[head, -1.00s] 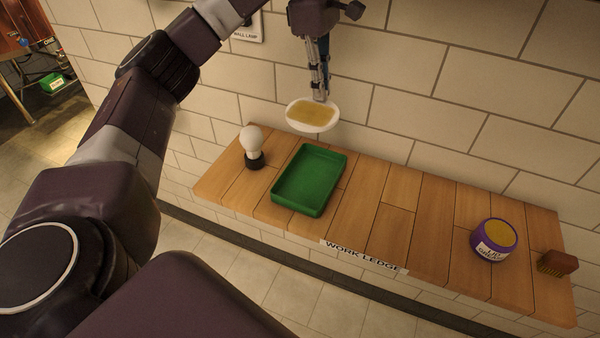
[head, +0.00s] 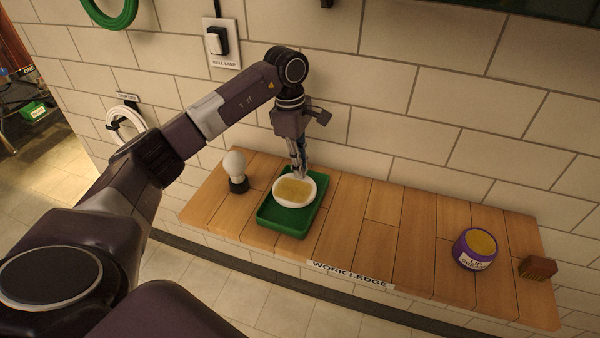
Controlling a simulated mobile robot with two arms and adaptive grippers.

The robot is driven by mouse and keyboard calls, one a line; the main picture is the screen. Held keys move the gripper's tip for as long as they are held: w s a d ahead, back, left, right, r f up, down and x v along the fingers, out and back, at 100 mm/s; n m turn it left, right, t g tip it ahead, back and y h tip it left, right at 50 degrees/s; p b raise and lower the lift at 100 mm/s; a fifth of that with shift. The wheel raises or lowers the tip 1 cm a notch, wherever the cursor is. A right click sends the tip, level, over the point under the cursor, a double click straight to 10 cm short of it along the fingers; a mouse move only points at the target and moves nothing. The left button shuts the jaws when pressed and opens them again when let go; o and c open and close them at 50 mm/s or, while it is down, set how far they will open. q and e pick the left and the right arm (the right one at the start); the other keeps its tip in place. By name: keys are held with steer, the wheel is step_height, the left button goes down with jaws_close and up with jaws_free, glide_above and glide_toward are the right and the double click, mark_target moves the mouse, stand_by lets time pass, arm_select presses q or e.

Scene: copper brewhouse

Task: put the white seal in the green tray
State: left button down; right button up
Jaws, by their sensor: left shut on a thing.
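The white seal (head: 279,199) is a round white piece with a yellow patch on its face. My left gripper (head: 301,176) is shut on its far edge, fingers pointing down. The seal is over the back part of the green tray (head: 284,226) and covers part of it. I cannot tell whether it touches the tray floor. The tray is shallow and stands on the wooden ledge. My right gripper is not in view.
The wooden work ledge (head: 350,222) has a white bulb on a dark base (head: 236,170) left of the tray. A purple tub (head: 474,249) and a brown brush (head: 537,268) are at the right. The ledge middle is clear. White rings (head: 127,122) and a lamp switch (head: 216,40) are on the tiled wall.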

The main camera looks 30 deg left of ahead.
arm_select(q)
step_height(320, 180, down, 3)
steer(key=shift+s+f+p, duration=0.1)
steer(key=shift+f+p, duration=0.05)
steer(key=shift+p, duration=0.35)
steer(key=shift+f, duration=0.15)
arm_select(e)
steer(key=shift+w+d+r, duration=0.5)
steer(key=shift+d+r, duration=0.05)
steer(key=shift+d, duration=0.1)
arm_select(q)
steer(key=shift+f, duration=0.15)
steer(key=c, duration=2.1)
jaws_free()
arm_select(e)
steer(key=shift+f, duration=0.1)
